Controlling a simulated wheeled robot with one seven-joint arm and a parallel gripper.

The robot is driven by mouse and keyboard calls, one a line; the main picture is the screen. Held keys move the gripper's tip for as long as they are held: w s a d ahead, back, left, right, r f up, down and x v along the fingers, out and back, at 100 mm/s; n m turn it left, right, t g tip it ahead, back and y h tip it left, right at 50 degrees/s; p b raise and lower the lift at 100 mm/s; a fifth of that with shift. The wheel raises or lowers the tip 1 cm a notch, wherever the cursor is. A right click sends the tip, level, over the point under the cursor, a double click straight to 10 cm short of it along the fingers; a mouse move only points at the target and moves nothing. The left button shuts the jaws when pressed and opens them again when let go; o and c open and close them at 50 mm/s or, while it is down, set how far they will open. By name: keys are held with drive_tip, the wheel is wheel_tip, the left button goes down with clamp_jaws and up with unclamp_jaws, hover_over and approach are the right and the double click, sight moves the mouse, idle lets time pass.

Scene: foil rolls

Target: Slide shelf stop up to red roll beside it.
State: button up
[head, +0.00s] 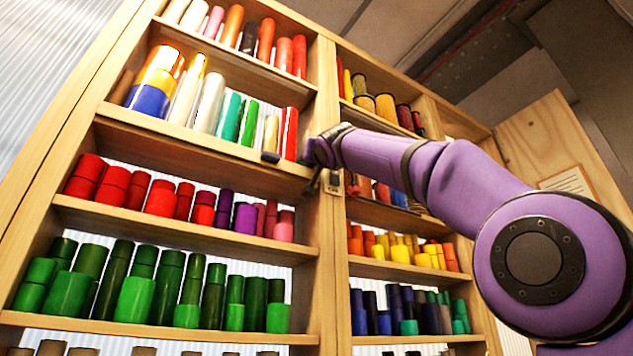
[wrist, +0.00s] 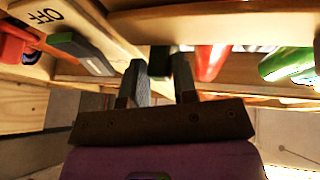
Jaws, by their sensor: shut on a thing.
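The red roll (head: 289,133) stands upright at the right end of the second shelf from the top in the head view. It shows in the wrist view as a red cylinder (wrist: 212,62) to the right of the fingers. My gripper (head: 314,158) is at the shelf's front edge, just right of that roll. In the wrist view my gripper (wrist: 160,78) is shut on a small dark piece, the shelf stop (wrist: 160,58), mostly hidden between the fingers. A gap shows between the fingers and the red roll in the wrist view.
A small dark block (head: 270,157) sits on the shelf's front edge left of my gripper. An upright post (head: 325,100) stands close to the right. Rolls crowd the other shelves.

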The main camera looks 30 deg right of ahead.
drive_tip(key=shift+a, duration=0.65)
drive_tip(key=o, duration=0.5)
drive_tip(key=shift+v, duration=4.55)
